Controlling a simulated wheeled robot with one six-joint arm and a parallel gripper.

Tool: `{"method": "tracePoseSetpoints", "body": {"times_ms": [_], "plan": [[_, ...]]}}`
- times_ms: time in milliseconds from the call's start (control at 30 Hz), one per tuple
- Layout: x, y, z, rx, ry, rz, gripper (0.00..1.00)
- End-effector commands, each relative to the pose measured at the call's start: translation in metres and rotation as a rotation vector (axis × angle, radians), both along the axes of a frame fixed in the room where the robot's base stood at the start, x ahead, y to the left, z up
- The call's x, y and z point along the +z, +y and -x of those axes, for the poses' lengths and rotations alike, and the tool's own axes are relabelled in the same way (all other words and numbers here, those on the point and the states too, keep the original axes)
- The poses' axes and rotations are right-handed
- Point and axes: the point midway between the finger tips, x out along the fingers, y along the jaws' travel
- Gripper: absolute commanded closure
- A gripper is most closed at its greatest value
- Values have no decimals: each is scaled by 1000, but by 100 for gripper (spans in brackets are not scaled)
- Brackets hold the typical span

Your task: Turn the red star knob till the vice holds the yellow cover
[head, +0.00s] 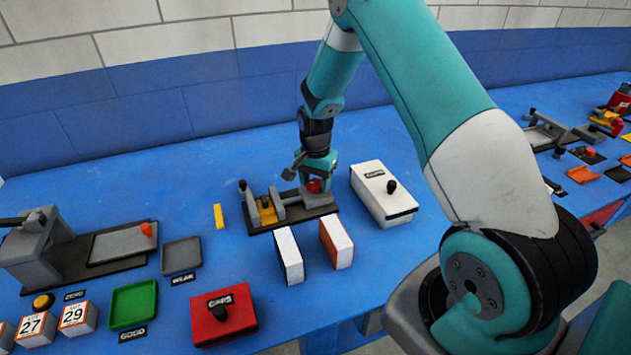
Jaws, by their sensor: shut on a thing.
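The vice (290,212) stands on a dark base in the middle of the blue table. The yellow cover (267,211) sits at the left part of the vice, between its jaws. I cannot tell whether both jaws touch it. The red star knob (316,186) is at the right end of the vice, partly hidden by my gripper. My gripper (314,180) points down from above and is shut on the red star knob. Its fingertips are small and partly hidden here.
A white box (383,195) with a black knob stands close to the right of the vice. Two upright blocks, one white (288,257) and one orange-sided (337,243), stand in front. A yellow strip (219,216) lies to the left. A red box (222,314) stands near the front edge.

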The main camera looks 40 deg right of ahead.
Motion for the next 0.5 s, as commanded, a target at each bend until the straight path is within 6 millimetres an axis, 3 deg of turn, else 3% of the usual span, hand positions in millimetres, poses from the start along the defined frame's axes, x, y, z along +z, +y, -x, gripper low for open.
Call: {"method": "tracePoseSetpoints", "body": {"times_ms": [500], "plan": [[0,1,0,-126,1,-2,71]]}}
